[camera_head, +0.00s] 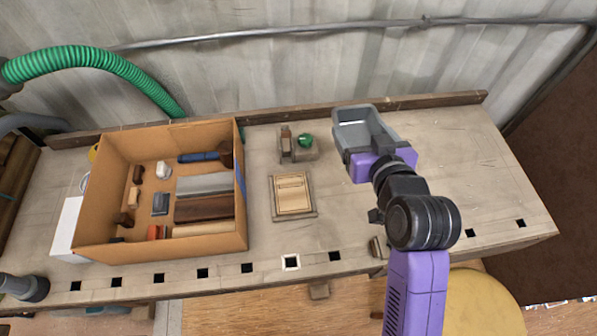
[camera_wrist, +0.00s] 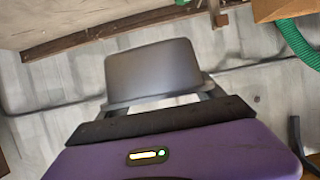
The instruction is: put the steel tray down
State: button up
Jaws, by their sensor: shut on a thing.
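The steel tray (camera_head: 349,117) is a grey, deep rectangular pan with a rim. My gripper (camera_head: 372,150) is shut on its near end and holds it over the back right part of the workbench (camera_head: 460,170). In the wrist view the tray (camera_wrist: 152,72) lies just beyond the purple gripper body, with my gripper's fingers (camera_wrist: 155,105) at its rim. I cannot tell from these views how high the tray is above the bench. The bench surface under the tray is hidden.
A cardboard box (camera_head: 243,190) with several tools and blocks stands at left. A wooden framed panel (camera_head: 292,194) lies mid-bench, with a small block holding a green ball (camera_head: 305,141) behind it. A ledge (camera_head: 440,99) runs along the back. The bench's right side is clear.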

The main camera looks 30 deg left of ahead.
jog(key=shift+s+d+f, duration=0.1)
jog(key=shift+s+f, duration=0.1)
jog(key=shift+f, duration=0.45)
send_over(344, 191)
notch_tip(344, 191, down, 14)
jog(key=shift+f, duration=2.75)
jog(key=shift+f+b, duration=0.1)
jog(key=shift+b, duration=0.25)
jog(key=shift+f, duration=0.1)
jog(key=o, duration=1.6)
